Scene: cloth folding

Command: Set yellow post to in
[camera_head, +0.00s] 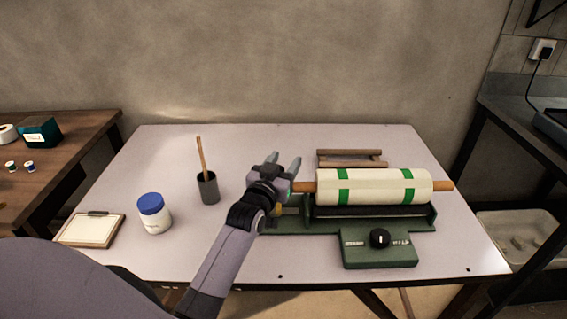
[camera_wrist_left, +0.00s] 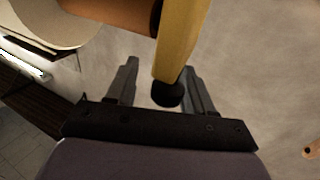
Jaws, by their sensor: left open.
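The yellow post (camera_wrist_left: 182,45) comes down from the top of the left wrist view and has a black end. In the head view only a small yellow part (camera_head: 278,210) shows beside my wrist; the arm hides the rest. My left gripper (camera_head: 281,163) is open at the left end of the green machine (camera_head: 380,253). In the left wrist view the post's black end lies between the fingers (camera_wrist_left: 160,82), nearer the right one; I cannot tell if they touch. A cream roll with green bands (camera_head: 375,187) lies on a wooden rod above the machine. My right gripper is out of view.
A dark cup with a stick (camera_head: 208,188), a blue-lidded jar (camera_head: 154,214) and a clipboard (camera_head: 90,230) stand left on the pale table (camera_head: 240,262). A wooden frame (camera_head: 350,158) lies behind the roll. The table's front right is clear.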

